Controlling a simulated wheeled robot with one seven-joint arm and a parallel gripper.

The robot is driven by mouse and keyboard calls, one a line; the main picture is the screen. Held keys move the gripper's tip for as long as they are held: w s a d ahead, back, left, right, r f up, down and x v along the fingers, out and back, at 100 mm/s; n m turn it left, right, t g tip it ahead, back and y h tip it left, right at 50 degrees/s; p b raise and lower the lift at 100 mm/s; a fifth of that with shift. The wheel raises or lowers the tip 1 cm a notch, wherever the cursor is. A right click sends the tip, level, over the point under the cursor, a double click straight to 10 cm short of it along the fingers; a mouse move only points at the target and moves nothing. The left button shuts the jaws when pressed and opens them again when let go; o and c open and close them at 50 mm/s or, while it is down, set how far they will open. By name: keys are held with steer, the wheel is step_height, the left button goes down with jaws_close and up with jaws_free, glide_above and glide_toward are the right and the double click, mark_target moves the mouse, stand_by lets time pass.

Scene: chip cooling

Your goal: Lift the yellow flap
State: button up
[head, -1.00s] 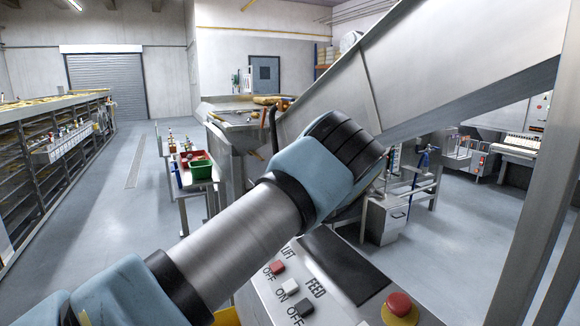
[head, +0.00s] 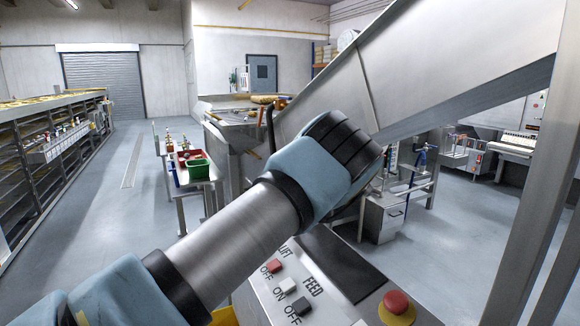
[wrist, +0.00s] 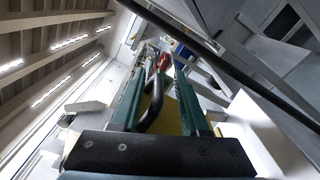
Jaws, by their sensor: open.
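In the wrist view my gripper (wrist: 163,62) is open, with its two teal fingers reaching away from the camera. A yellow surface (wrist: 172,116) shows between the fingers, near the palm. It may be the yellow flap, but only a small patch shows. A curved black bar (wrist: 152,108) also shows between the fingers, nearer the left one; I cannot tell whether they touch. In the head view my arm's blue and black links hide the gripper. A small yellow piece (head: 226,317) shows at the bottom edge below my arm; I cannot tell what it belongs to.
A control panel (head: 262,297) with a red stop button (head: 397,303) lies close below my arm. A sloping steel chute (head: 440,75) rises to the right. A steel cart with a green bin (head: 199,168) stands at the left. The floor (head: 135,215) at left is clear.

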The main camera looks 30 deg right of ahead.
steer(key=s+a+b, duration=0.1)
steer(key=s+b, duration=0.2)
steer(key=s, duration=0.7)
steer(key=shift+s+a+b, duration=0.15)
steer(key=shift+s+b, duration=0.2)
